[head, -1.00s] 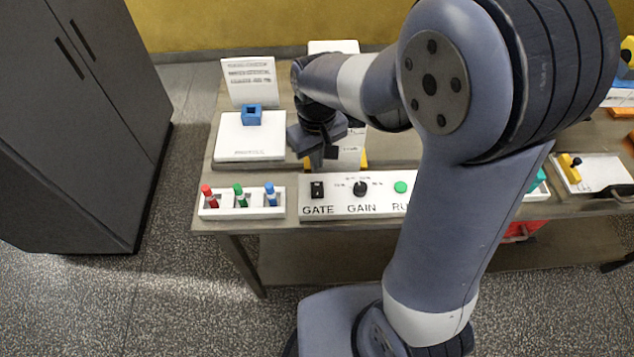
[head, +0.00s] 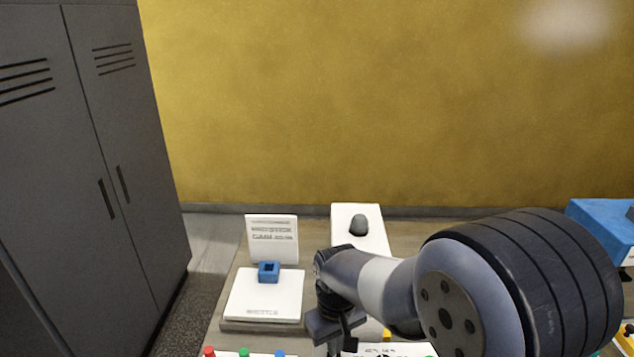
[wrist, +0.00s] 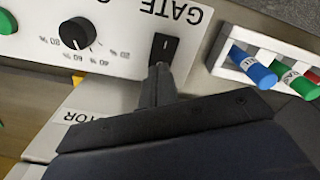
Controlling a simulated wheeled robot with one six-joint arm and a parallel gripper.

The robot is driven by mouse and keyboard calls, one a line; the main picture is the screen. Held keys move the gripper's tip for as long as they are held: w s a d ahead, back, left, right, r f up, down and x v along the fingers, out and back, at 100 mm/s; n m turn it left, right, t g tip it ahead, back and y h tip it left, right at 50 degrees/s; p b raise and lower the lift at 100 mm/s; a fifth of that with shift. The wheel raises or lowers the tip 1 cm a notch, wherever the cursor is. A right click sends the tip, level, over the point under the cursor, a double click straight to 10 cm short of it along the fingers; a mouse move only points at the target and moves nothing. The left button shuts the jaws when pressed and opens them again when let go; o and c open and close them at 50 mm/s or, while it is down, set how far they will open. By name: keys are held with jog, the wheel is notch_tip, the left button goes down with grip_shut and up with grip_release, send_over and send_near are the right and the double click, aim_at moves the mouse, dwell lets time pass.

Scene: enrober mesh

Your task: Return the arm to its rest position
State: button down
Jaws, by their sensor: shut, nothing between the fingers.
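My gripper (head: 335,343) is at the bottom of the head view, at the end of my bent arm, pointing down over the bench. In the wrist view my gripper (wrist: 159,72) has its fingers together with nothing between them. Its fingertips appear close to the black GATE switch (wrist: 164,48) on the white panel (wrist: 125,52); I cannot tell whether they touch it. The black GAIN knob (wrist: 77,33) is left of the fingers.
A marker rack (wrist: 231,66) with blue, red and green markers is beside the panel. A white board with a blue square piece (head: 269,271) lies left of my arm. A white plate with a dark knob (head: 359,225) is behind. Tall dark lockers (head: 90,150) stand left.

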jog(key=shift+f+b, duration=0.3)
jog(key=shift+f, duration=0.45)
jog(key=shift+r, duration=0.15)
jog(key=shift+r, duration=0.15)
